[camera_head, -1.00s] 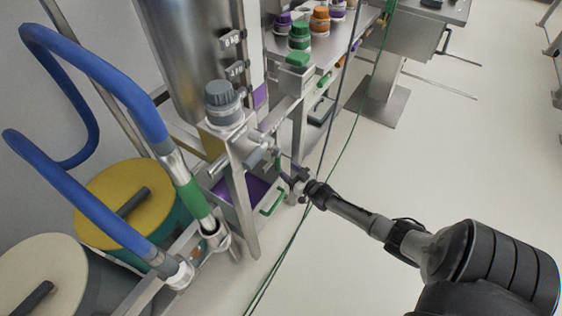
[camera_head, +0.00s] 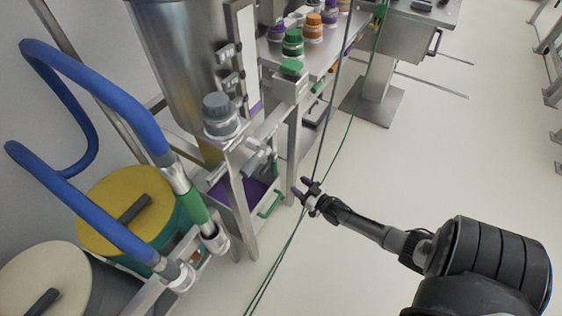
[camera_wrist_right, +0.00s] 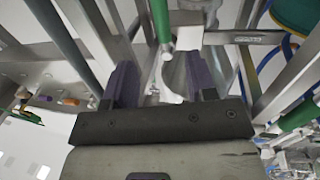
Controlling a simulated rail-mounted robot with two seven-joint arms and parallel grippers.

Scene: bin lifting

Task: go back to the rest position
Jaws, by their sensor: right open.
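My right gripper (camera_head: 308,189) is in the head view, to the right of the steel frame below the tank. Its fingers are open, with nothing between them, and stand apart from the frame. In the right wrist view the two purple-grey finger pads of the right gripper (camera_wrist_right: 165,88) are spread, with metal parts and a green bar beyond them. My left gripper does not show in either view.
A steel tank (camera_head: 182,70) and its frame stand left of the right gripper, with a green handle (camera_head: 270,204) close by. Hanging cables (camera_head: 335,110) run just beside the gripper.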

